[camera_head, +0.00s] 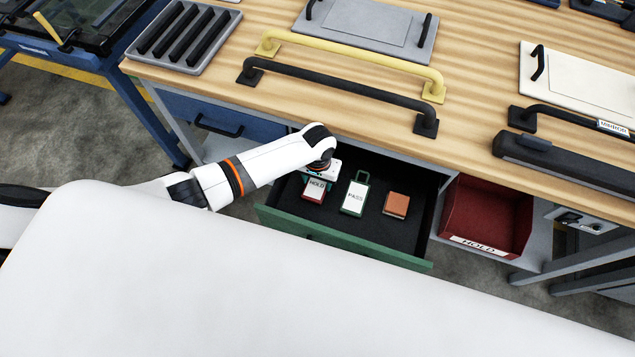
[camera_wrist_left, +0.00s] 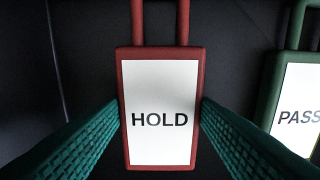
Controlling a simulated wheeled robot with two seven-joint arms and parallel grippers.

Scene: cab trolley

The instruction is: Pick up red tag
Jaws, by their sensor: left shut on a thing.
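The red tag (camera_head: 313,190) with a white HOLD label lies in the open green-fronted drawer (camera_head: 345,240). In the left wrist view the red tag (camera_wrist_left: 160,100) is upright in the picture, with its red loop at the top. My left gripper (camera_head: 322,172) reaches down into the drawer over the tag. Its two green ridged fingers (camera_wrist_left: 160,125) are shut on the tag's sides. The gripper partly covers the tag's top in the head view. I cannot tell whether the tag is lifted off the drawer floor. My right gripper is not in view.
A green PASS tag (camera_head: 355,196) lies just right of the red tag, with an orange-brown block (camera_head: 396,205) beyond it. A red HOLD bin (camera_head: 487,215) stands right of the drawer. The wooden bench top (camera_head: 470,95) with handles and panels overhangs the drawer's back.

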